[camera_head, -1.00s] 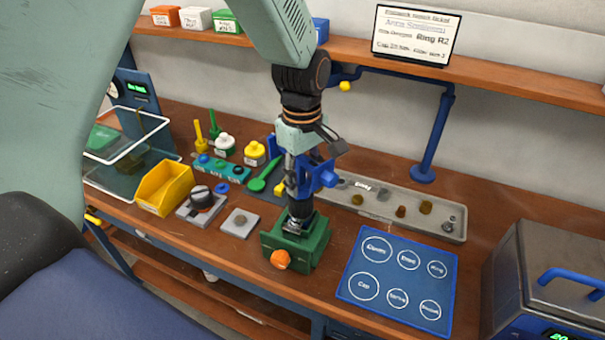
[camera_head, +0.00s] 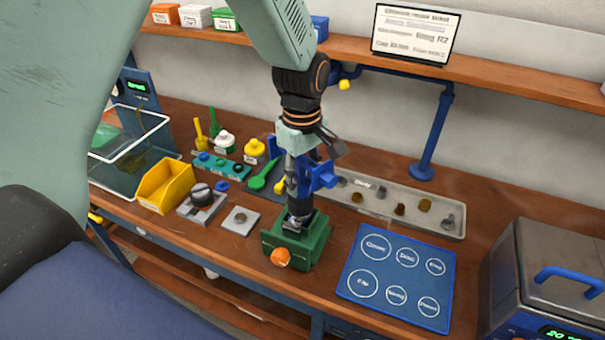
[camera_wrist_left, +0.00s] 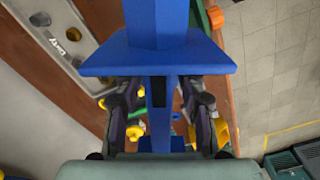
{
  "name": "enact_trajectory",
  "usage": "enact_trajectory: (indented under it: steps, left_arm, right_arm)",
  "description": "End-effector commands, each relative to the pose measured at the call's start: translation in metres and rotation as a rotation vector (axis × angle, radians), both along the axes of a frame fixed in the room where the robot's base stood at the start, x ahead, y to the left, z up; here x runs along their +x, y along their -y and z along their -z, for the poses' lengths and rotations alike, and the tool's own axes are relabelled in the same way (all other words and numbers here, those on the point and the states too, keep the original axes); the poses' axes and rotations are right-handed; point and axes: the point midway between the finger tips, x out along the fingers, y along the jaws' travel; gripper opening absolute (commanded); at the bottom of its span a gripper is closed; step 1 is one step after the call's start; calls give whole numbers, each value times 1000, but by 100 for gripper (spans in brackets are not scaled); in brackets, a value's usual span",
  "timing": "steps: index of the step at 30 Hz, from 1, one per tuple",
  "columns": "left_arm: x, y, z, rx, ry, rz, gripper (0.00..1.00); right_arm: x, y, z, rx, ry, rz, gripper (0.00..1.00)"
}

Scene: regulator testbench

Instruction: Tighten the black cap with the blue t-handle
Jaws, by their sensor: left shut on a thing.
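The blue t-handle (camera_head: 322,177) stands upright in my left gripper (camera_head: 298,172). The gripper is shut on it. In the left wrist view, the wide blue handle (camera_wrist_left: 157,60) fills the middle, with the fingers (camera_wrist_left: 160,108) on both sides of its stem. Below the gripper, the black cap (camera_head: 300,209) sits over the green fixture (camera_head: 310,243), in line with the tool. The gripper and handle hide much of the joint, so I cannot tell how the tool seats on the cap. My right gripper is not in view.
An orange knob (camera_head: 281,257) is on the fixture's front. A blue marked mat (camera_head: 350,291) lies to the right, and a long grey tray (camera_head: 455,229) behind. A yellow bin (camera_head: 160,190) stands left. A grey machine (camera_head: 560,258) is at far right.

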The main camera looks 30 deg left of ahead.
Motion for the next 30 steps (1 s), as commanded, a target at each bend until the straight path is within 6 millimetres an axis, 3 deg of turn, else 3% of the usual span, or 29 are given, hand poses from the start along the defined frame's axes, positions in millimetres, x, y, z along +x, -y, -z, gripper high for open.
enact_trajectory:
  steps: [30]
  left_arm:
    - [0,0,-2,0,1,108,0]
  right_arm:
    - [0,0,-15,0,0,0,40]
